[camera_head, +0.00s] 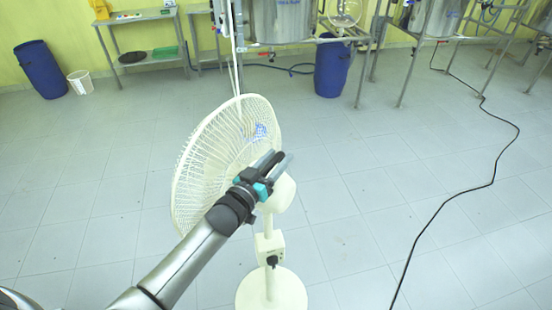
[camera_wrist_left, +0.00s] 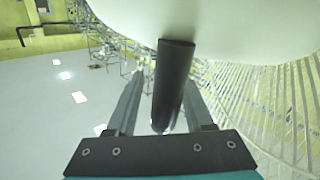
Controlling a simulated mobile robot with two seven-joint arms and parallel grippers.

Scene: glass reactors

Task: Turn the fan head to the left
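The white standing fan's head has a round wire cage (camera_head: 222,150) at the left of its cream motor housing (camera_head: 284,196). In the left wrist view the pale housing (camera_wrist_left: 235,25) fills the top and the cage (camera_wrist_left: 285,105) the right. A dark rod-like handle (camera_wrist_left: 174,80) sticks out from the housing. My left gripper (camera_head: 276,163) is at the fan head, partly covering the cage and housing. Its fingers (camera_wrist_left: 160,90) stand apart on either side of the handle, with a visible gap on the left; contact on the right is unclear. My right gripper is out of view.
The fan's round base (camera_head: 271,291) stands on the tiled floor. A black cable (camera_head: 462,198) runs across the floor at the right. Blue barrels (camera_head: 331,68), a white bucket (camera_head: 80,82) and metal stands are at the back. Floor around the fan is mostly clear.

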